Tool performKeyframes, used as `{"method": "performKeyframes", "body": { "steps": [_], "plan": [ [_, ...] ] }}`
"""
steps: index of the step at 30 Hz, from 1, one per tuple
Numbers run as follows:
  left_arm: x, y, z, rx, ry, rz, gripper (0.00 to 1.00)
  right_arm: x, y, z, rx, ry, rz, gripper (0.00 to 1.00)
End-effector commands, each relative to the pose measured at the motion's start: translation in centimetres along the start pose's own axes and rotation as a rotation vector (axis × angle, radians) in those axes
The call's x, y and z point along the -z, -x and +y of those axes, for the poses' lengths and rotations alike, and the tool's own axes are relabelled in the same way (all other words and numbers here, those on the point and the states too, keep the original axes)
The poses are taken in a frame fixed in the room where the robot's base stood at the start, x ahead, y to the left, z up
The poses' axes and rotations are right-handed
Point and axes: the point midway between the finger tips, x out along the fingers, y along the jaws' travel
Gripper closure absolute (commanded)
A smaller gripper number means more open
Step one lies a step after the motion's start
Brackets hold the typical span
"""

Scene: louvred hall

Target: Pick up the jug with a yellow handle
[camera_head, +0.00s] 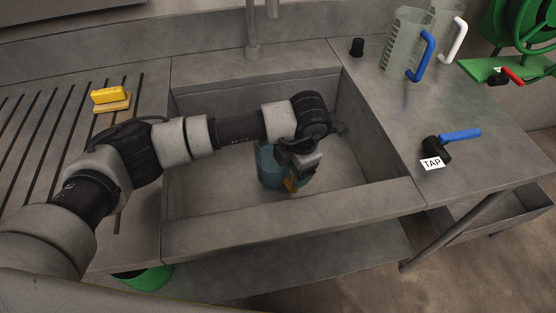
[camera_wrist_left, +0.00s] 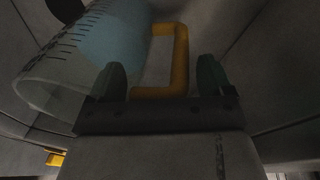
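The jug is clear with dark measuring marks and holds bluish water (camera_head: 268,166). It stands in the sink, partly hidden behind my left gripper (camera_head: 297,172). Its yellow handle (camera_head: 290,186) shows just below the gripper. In the left wrist view the jug (camera_wrist_left: 60,75) is at the upper left, with the yellow handle (camera_wrist_left: 181,60) extending to the right. My left gripper (camera_wrist_left: 163,78) has its two fingers wide apart, with the handle between them and a gap on both sides. My right gripper is not in view.
The sink (camera_head: 225,222) has raised walls around the jug. Two clear jugs, one with a blue handle (camera_head: 420,57) and one with a white handle (camera_head: 453,40), stand on the right counter near a blue-levered tap (camera_head: 458,135). A yellow block (camera_head: 110,97) lies on the left drainboard.

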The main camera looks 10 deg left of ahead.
Motion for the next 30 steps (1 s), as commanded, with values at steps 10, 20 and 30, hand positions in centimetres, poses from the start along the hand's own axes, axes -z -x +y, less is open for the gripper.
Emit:
{"method": "performKeyframes", "body": {
  "steps": [10,20,30],
  "plan": [
    [0.0,0.1,0.0,0.000,0.000,-0.001,0.73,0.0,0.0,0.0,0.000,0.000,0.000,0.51],
    [-0.1,0.2,0.1,-0.002,0.001,-0.004,1.00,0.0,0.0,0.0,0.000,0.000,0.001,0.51],
    [0.2,3.1,0.5,-0.004,0.000,-0.007,1.00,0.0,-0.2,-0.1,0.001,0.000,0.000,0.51]
  ]
}}
